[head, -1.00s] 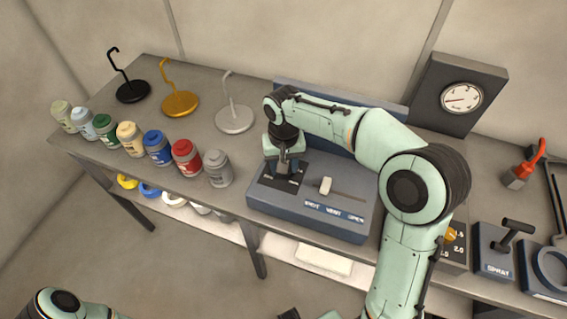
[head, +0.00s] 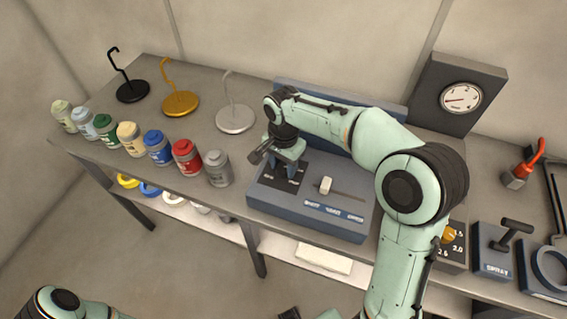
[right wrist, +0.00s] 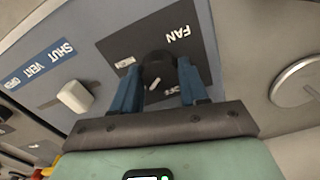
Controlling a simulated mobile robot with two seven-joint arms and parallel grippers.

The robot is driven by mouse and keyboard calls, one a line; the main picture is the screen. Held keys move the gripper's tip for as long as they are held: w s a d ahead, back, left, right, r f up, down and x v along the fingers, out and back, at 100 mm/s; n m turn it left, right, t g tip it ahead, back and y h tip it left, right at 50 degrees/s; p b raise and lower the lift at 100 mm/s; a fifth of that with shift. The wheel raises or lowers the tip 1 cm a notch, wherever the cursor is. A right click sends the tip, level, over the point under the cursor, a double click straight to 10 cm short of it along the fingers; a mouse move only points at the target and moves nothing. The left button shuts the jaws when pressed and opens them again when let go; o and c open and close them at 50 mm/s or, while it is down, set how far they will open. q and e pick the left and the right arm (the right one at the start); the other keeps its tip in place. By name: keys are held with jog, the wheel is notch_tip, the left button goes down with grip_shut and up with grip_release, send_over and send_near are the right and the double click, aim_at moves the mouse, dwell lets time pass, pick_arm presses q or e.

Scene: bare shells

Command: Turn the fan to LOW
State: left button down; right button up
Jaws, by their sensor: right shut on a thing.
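The blue-grey control box (head: 325,225) stands on the bench and carries a black plate marked FAN (right wrist: 200,50). The dark round fan knob (right wrist: 157,66) on it has a short white pointer mark, lying slanted in the right wrist view. One small label shows left of the knob there; lettering nearer the gripper is partly covered. My right gripper (head: 284,172) reaches down onto the plate, its blue fingers, also in the right wrist view (right wrist: 158,92), shut on either side of the knob. In the head view the gripper hides the knob.
A pale slider (head: 326,185) marked SHUT, VENT, OPEN sits right of the plate. A grey jar (head: 219,170) and a red jar (head: 186,157) stand left of the box. A white hook stand (head: 235,118) is behind. A dial gauge (head: 461,97) stands at the back right.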

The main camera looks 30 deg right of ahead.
aim_at(283, 167)
dwell(0.3)
jog(key=o, duration=1.1)
jog(key=shift+c, duration=0.2)
jog(key=shift+r, duration=0.1)
pick_arm(q)
jog(key=w+r+p, duration=0.2)
jog(key=r, duration=0.1)
pick_arm(e)
notch_tip(283, 167, up, 13)
jog(key=shift+r, duration=0.15)
